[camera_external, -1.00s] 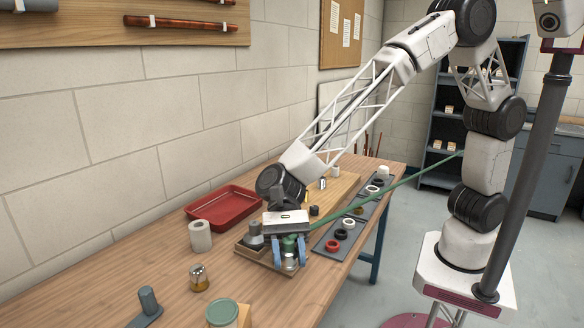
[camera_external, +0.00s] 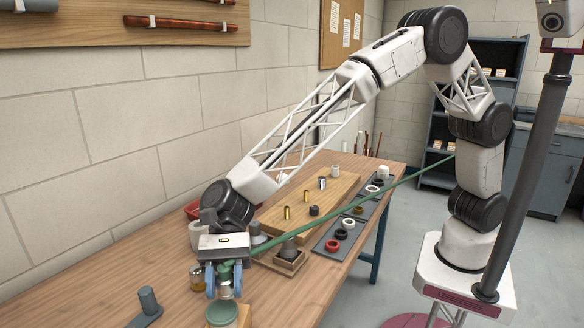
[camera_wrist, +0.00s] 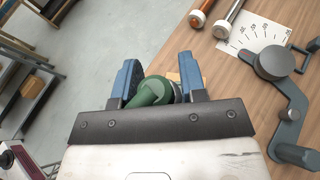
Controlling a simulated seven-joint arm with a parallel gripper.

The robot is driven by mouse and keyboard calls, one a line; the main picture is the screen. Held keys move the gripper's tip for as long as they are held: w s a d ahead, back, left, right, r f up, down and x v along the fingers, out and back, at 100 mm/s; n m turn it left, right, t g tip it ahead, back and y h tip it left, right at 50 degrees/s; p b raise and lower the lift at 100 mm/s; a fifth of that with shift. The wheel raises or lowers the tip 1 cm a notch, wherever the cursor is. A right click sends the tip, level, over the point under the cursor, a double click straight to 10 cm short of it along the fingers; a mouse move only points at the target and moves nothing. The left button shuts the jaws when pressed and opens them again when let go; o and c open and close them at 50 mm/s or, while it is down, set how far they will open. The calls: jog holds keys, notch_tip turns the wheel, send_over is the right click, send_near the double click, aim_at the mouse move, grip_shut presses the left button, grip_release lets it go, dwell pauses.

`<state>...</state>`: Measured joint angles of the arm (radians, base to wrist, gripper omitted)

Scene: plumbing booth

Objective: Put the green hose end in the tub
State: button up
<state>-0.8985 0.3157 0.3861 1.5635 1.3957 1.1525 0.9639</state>
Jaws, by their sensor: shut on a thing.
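My gripper (camera_external: 225,281) is shut on the green hose end, its blue fingers on either side of it. In the wrist view the green hose (camera_wrist: 150,93) bends between the fingers, with a metallic fitting at its right. From my gripper, the hose (camera_external: 340,217) runs up and right across the bench.
A small wooden holder (camera_external: 290,268) with a grey fitting stands to the right. Behind it are a wooden board (camera_external: 335,192) and a dark strip with rings (camera_external: 328,235). A grey peg fixture (camera_external: 148,305) stands at front left.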

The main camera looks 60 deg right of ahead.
aim_at(219, 298)
jog(key=shift+w+a+f, duration=0.1)
jog(key=shift+w+a, duration=0.3)
jog(key=shift+a, duration=0.3)
jog(key=shift+f, duration=1.75)
jog(key=shift+f, duration=0.1)
jog(key=o, duration=1)
jog(key=shift+c, duration=0.2)
jog(key=shift+d, duration=0.1)
jog(key=v, duration=1.2)
